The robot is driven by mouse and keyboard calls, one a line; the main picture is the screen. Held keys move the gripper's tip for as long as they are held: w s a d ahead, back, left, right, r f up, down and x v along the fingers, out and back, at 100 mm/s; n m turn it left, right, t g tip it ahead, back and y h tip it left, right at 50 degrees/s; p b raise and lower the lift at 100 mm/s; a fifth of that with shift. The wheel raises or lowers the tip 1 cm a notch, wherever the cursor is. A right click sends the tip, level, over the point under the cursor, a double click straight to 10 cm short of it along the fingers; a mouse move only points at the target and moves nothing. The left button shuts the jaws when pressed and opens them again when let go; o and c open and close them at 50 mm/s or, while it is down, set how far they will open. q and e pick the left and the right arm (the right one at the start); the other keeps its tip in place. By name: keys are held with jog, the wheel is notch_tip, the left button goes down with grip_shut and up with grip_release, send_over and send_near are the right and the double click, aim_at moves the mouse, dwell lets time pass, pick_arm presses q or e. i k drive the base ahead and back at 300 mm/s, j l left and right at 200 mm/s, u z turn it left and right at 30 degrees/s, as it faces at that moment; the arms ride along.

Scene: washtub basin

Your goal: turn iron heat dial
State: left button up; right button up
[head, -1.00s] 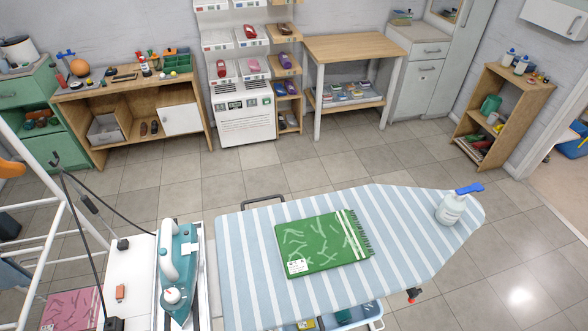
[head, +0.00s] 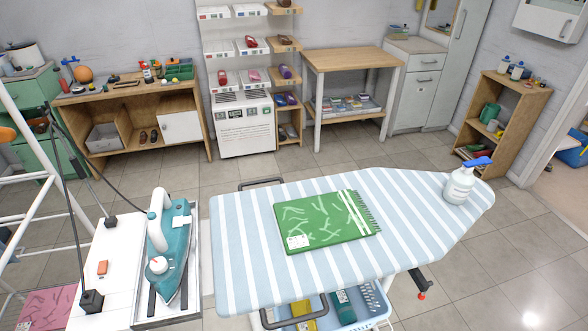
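The teal and white iron (head: 171,252) lies flat on a metal rest (head: 198,291) at the left end of the ironing board, its tip toward me. Its heat dial (head: 158,265) is a round white knob with a small red mark, on the upper face near the tip. A dark cord runs from the iron to the left. Neither of my grippers is in the head view.
The striped ironing board (head: 405,230) carries a folded green cloth (head: 325,219) and a white spray bottle (head: 459,185) with a blue top. A basket (head: 345,306) is below the board.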

aim_at(159, 266)
jog(key=i+j, duration=0.15)
jog(key=i, duration=0.2)
jog(key=k+j+z, duration=0.35)
jog(key=j, duration=0.15)
jog(key=i+l+u, duration=0.2)
jog(key=l+u, duration=0.15)
jog(key=u, duration=0.15)
jog(key=i+l+u, duration=0.15)
jog(key=l+u, duration=0.65)
jog(key=u, duration=0.2)
jog(key=l+u, duration=0.5)
jog(key=k+l+u, duration=0.1)
jog(key=l+u, duration=0.4)
